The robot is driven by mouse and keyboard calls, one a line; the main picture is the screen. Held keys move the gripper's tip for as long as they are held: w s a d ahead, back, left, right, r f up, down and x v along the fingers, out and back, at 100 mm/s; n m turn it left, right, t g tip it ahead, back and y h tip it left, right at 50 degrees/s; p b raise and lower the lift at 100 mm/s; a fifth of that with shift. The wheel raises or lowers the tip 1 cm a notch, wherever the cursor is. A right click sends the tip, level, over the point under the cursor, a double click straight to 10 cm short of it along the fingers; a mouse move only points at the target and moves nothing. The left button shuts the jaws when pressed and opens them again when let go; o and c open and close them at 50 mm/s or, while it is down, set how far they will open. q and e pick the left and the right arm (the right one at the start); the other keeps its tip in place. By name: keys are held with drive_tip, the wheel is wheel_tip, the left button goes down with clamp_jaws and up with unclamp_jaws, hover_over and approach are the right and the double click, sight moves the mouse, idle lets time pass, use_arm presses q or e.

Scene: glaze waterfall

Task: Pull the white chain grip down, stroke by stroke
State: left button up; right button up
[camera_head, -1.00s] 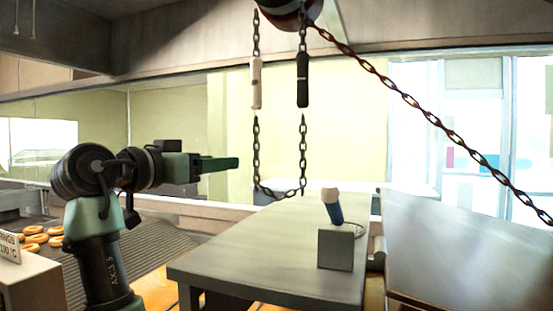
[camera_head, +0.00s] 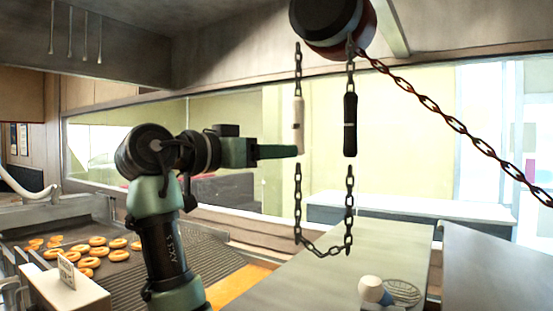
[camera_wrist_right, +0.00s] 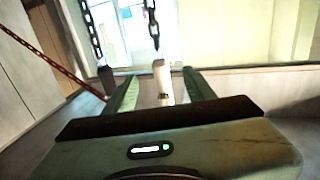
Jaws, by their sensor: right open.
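The white chain grip (camera_head: 298,138) hangs upright on the left strand of the dark chain (camera_head: 298,205). The black grip (camera_head: 350,125) hangs on the right strand at about the same height. My right gripper (camera_head: 293,151) points level to the right, with its fingertips at the lower end of the white grip. In the right wrist view the white grip (camera_wrist_right: 162,80) stands between the two open fingers, with a gap on both sides. How deep it sits between them I cannot tell. The black grip (camera_wrist_right: 106,78) is outside the left finger. My left gripper is not in view.
The round dark hoist (camera_head: 330,22) is overhead, and a rusty chain (camera_head: 450,120) slants from it down to the right. A grey table (camera_head: 385,250) with a white-topped object (camera_head: 371,289) lies below. Doughnuts (camera_head: 98,241) lie on the left, behind a small sign (camera_head: 66,271).

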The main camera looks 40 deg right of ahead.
sight(293, 127)
wheel_tip(293, 127, up, 6)
drive_tip(key=a+p, duration=0.1)
drive_tip(key=p, duration=0.2)
drive_tip(key=d, duration=0.3)
drive_tip(key=d+f, duration=0.1)
drive_tip(key=d, duration=0.4)
drive_tip(key=shift+w+d+f+b, duration=0.15)
drive_tip(key=shift+w+d+b, duration=0.05)
drive_tip(key=shift+d+b, duration=0.2)
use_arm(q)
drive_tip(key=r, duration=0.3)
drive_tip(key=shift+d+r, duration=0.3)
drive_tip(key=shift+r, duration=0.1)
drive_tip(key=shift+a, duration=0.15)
use_arm(e)
drive_tip(key=shift+s+a, duration=0.1)
drive_tip(key=shift+a, duration=0.05)
clamp_jaws()
